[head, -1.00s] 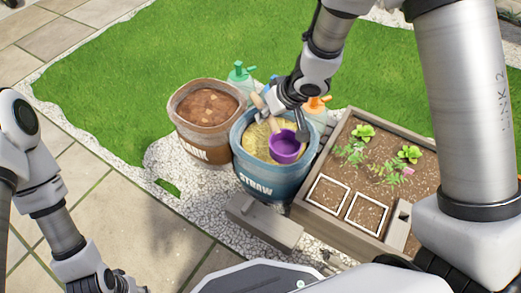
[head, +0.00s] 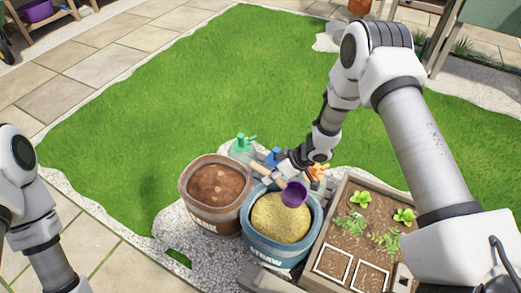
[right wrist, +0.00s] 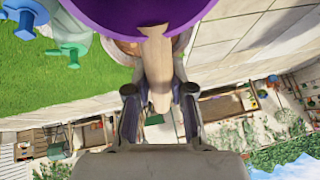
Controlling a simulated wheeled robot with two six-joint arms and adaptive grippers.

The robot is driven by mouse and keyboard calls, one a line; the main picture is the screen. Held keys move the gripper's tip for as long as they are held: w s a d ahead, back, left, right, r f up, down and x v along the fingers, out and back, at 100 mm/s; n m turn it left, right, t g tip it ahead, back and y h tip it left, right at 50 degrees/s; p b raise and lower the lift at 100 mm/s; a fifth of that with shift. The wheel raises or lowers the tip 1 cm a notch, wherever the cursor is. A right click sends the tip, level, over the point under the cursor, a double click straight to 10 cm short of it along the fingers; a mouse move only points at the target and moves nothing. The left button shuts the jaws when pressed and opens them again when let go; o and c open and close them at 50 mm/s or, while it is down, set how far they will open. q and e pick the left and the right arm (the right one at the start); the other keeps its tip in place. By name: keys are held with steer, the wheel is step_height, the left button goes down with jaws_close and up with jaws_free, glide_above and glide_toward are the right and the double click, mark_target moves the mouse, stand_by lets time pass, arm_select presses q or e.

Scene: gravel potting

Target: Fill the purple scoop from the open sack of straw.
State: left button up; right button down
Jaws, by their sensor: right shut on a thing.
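The blue sack labelled STRAW (head: 272,252) stands open, with yellow straw (head: 281,219) showing inside. The purple scoop (head: 294,194) is above the far part of its opening, over the straw. My right gripper (head: 272,176) is shut on the scoop's pale wooden handle (head: 264,169). In the right wrist view the handle (right wrist: 158,65) lies between the fingers (right wrist: 158,95), and the purple scoop (right wrist: 140,16) fills the top edge. I cannot tell whether straw is in the scoop. My left arm shows at the left edge, but its gripper is out of frame.
A brown sack of soil (head: 213,188) stands left of the straw. A wooden planter (head: 338,205) with seedlings and white-framed squares stands to the right. Open lawn lies beyond.

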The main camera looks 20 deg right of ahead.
mark_target(280, 182)
steer(key=shift+s+d+f+p, duration=0.4)
steer(key=shift+s+d+f, duration=0.25)
steer(key=shift+s+d, duration=0.25)
steer(key=shift+s+f, duration=0.15)
steer(key=shift+f, duration=0.2)
step_height(280, 182, down, 11)
steer(key=b, duration=0.9)
steer(key=shift+r, duration=0.15)
arm_select(q)
step_height(280, 182, down, 8)
steer(key=shift+r+b, duration=0.15)
steer(key=shift+b, duration=0.3)
arm_select(e)
steer(key=shift+f, duration=0.5)
arm_select(q)
steer(key=shift+f+b, duration=0.3)
steer(key=shift+b, duration=0.05)
arm_select(e)
steer(key=shift+f, duration=0.5)
arm_select(q)
steer(key=shift+r, duration=0.1)
